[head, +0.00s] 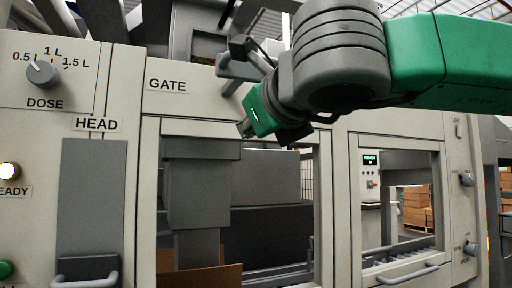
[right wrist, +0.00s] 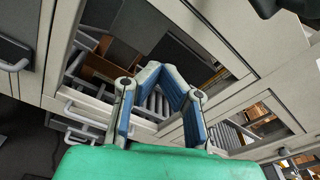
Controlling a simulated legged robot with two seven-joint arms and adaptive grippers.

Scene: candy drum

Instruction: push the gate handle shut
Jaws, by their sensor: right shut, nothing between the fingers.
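The GATE label (head: 168,85) is on the pale panel. A grey handle-like piece (head: 238,66), which looks like the gate handle, sticks out up and right of the label, beside the dark opening. My right gripper (head: 264,116) is in front of the panel, just below and right of this piece. A gap between them seems to show, but depth is hard to judge. In the right wrist view the right fingers (right wrist: 160,68) are closed tip to tip and empty, over the window area. I cannot make out the gate handle there. My left gripper is out of view.
Below the gripper is a framed window (head: 318,215) with a grey block inside. A second window with a bar handle (head: 408,275) is at the right. The dose knob (head: 42,73) and the HEAD plate (head: 90,200) are at the left.

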